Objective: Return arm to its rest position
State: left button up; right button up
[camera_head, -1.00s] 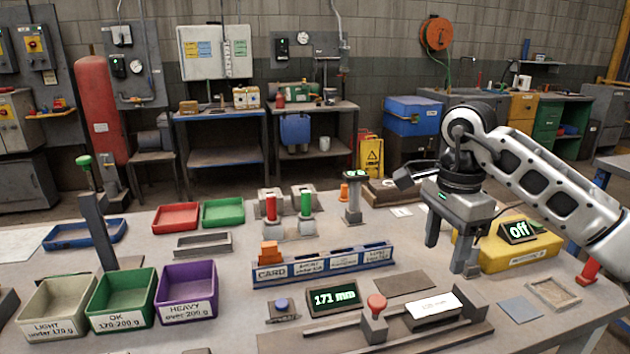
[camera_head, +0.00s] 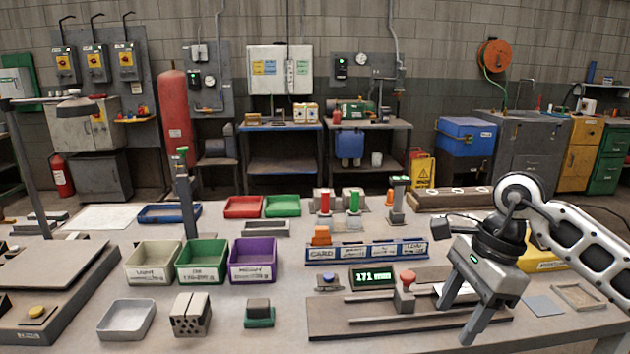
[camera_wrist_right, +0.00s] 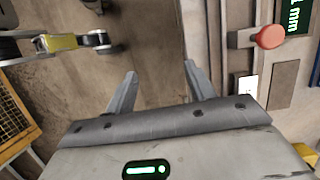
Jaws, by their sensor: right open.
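My right gripper (camera_head: 458,316) hangs at the right of the bench in the head view, fingers down, apart and empty. It appears in front of the right end of the measuring fixture (camera_head: 340,325). In the right wrist view its two fingers (camera_wrist_right: 160,88) are spread with only brown floor between them. The grey hollow brick (camera_head: 191,314), with holes in its front, sits at the front of the bench, far left of the gripper. My left gripper is not in view.
The fixture's red knob (camera_head: 407,277) and a display reading 171 mm (camera_head: 374,277) are left of the gripper. A yellow unit (camera_head: 540,262) is partly hidden behind my arm. Light, green and purple bins (camera_head: 252,259) stand further left. A wooden tray (camera_head: 578,296) lies at right.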

jog(key=s+a+m+y, duration=0.45)
jog(key=a+y, duration=0.35)
jog(key=a, duration=0.2)
jog(key=s+a+m+y, duration=0.3)
jog(key=a+m+y, duration=0.3)
jog(key=a, duration=0.4)
jog(key=w+d+f+m+t+h, duration=0.1)
jog(key=d+f+m+t+h, duration=0.35)
jog(key=m+t, duration=0.75)
jog(key=w+d+f+m+t+h, duration=0.1)
jog(key=d+f+m+t+h, duration=0.35)
jog(key=m, duration=1.35)
jog(key=s+d+f+m+g+h, duration=0.2)
jog(key=s+f+m, duration=0.4)
jog(key=f, duration=0.2)
jog(key=s+d+f+m+g+h, duration=0.2)
jog(key=s+f+m+g+h, duration=0.1)
jog(key=s+f+m, duration=0.3)
notch_tip(320, 180, down, 2)
jog(key=shift+s+f, duration=0.1)
jog(key=shift+s, duration=0.2)
